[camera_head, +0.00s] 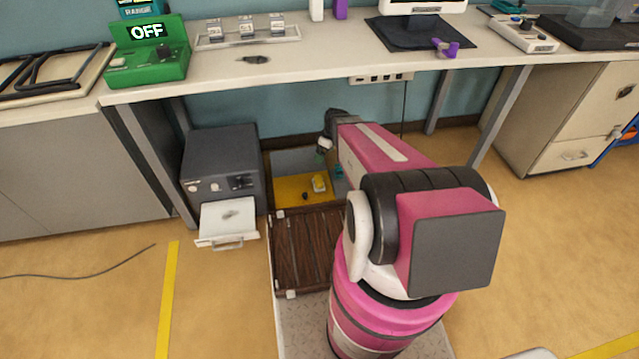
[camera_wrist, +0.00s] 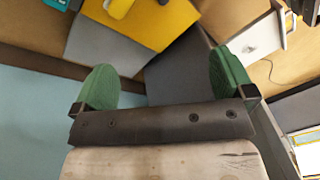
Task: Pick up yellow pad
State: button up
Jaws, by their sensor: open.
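A yellow sheet-like area (camera_head: 292,190) lies low under the bench, on my front deck or just beyond it. A small yellow block-like thing (camera_head: 319,184) and a tiny dark thing (camera_head: 305,196) sit on it; I cannot tell which yellow one is the pad. The yellow area (camera_wrist: 158,22) also shows at the top of the wrist view, with the small yellow thing (camera_wrist: 119,7) cut by the frame edge. My gripper (camera_wrist: 166,80) is open, its two green fingers wide apart with nothing between them. In the head view my gripper (camera_head: 325,147) is above and beyond the yellow area, partly hidden by my arm.
The bench (camera_head: 330,62) spans overhead behind the arm. A dark grey box (camera_head: 220,160) with an open white drawer (camera_head: 228,222) stands left of the yellow area. A dark slatted wooden panel (camera_head: 305,250) lies in front. A green device (camera_head: 150,55) reads OFF. Floor at left is mostly clear.

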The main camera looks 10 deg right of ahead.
aim_at(319, 179)
jog(key=w+f+n, duration=0.2)
jog(key=f, duration=0.5)
jog(key=w+f+n+y, duration=0.1)
jog(key=w+f+n, duration=0.2)
jog(key=f, duration=0.3)
jog(key=w+f+n, duration=0.2)
jog(key=f, duration=0.5)
jog(key=shift+w+f+y, duration=0.2)
jog(key=shift+f+y, duration=0.1)
jog(key=shift+f, duration=0.05)
jog(key=x, duration=0.5)
jog(key=shift+d+f, duration=0.15)
jog(key=shift+d, duration=0.2)
jog(key=c, duration=0.8)
